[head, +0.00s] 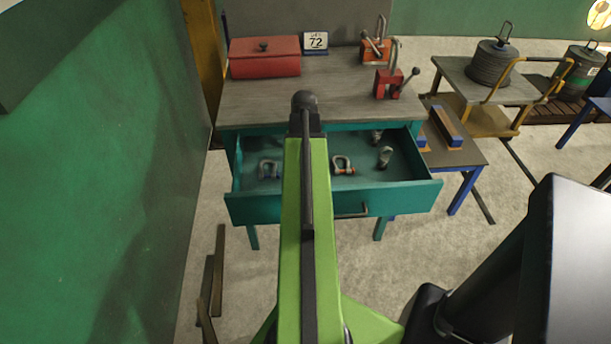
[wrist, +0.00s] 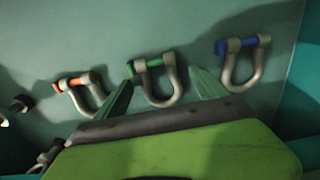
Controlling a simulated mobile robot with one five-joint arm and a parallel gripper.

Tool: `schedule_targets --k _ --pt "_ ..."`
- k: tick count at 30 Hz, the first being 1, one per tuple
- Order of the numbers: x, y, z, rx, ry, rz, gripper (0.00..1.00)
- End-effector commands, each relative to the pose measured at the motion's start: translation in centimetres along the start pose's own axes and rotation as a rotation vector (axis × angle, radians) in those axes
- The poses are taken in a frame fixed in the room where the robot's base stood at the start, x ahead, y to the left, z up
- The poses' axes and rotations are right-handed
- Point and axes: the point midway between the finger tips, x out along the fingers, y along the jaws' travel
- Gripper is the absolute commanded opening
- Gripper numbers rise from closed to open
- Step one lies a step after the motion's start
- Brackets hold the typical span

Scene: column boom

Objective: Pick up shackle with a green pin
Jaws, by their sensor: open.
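In the wrist view, the shackle with a green pin (wrist: 154,63) lies on the drawer floor, its pin at the top and its grey bow curving downward. My gripper (wrist: 162,78) is open, with one finger on each side of this shackle and a gap to each. Nothing is held. Whether the fingertips are at the shackle's height is unclear. In the head view my green boom covers the middle of the drawer, and I cannot see the green pin or my gripper there.
The teal drawer (head: 405,198) stands open under a grey bench top (head: 255,105). An orange-pin shackle (wrist: 72,83) lies left of the green one, and a blue-pin shackle (wrist: 236,46) lies right. Other hardware (head: 385,157) lies in the drawer's right part. Drawer walls surround everything.

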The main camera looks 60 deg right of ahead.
Motion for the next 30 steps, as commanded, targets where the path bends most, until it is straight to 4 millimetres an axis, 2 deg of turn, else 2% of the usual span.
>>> schedule_targets --k 1,6,7,24,30 --pt "0.47 0.01 0.01 0.0 0.0 0.0 0.82" --pt "0.12 0.03 0.01 0.0 0.0 0.0 0.82" --pt "0.12 0.03 0.01 0.0 0.0 0.0 0.79" --pt "0.13 0.07 0.01 0.001 0.0 0.0 0.05" --pt "0.11 0.09 0.01 0.001 0.0 0.0 0.03"
